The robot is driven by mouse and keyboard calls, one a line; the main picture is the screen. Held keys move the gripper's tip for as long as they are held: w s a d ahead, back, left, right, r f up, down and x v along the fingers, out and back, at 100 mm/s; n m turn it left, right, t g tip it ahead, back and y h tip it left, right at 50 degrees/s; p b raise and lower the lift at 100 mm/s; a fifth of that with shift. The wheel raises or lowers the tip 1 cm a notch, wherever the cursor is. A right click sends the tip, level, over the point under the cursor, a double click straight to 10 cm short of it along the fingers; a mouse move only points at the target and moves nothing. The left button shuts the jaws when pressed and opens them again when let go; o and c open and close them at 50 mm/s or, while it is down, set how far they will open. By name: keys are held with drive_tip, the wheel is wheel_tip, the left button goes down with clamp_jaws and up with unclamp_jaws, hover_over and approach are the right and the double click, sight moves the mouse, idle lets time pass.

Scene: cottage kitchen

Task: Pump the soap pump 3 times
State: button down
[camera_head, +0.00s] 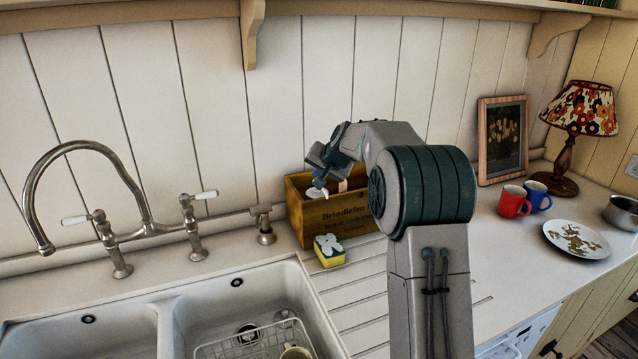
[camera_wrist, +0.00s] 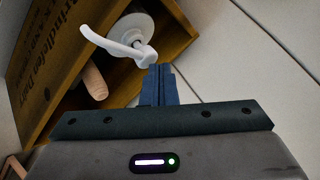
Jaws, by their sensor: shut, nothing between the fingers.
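The white soap pump (camera_wrist: 128,38) shows in the wrist view, with a curved spout above a round white disc, inside a wooden crate. Part of it shows in the head view (camera_head: 316,193) at the crate's front left, just below my gripper. My gripper (camera_wrist: 161,72) is shut with nothing between its fingers. Its fingertips are at the end of the pump head in the wrist view; whether they touch it I cannot tell. In the head view my gripper (camera_head: 320,183) points down over the crate. The pump's lower body is hidden by the crate.
The wooden crate (camera_head: 325,226) has lettering and also holds a wooden handle (camera_wrist: 95,84). A sponge (camera_head: 329,251) lies before it. The sink (camera_head: 300,290) and a metal tap (camera_head: 135,190) are at left. Red (camera_head: 512,202) and blue (camera_head: 537,196) mugs stand at right.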

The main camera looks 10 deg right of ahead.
drive_tip(key=shift+r+p, duration=2.1)
drive_tip(key=shift+r, duration=0.9)
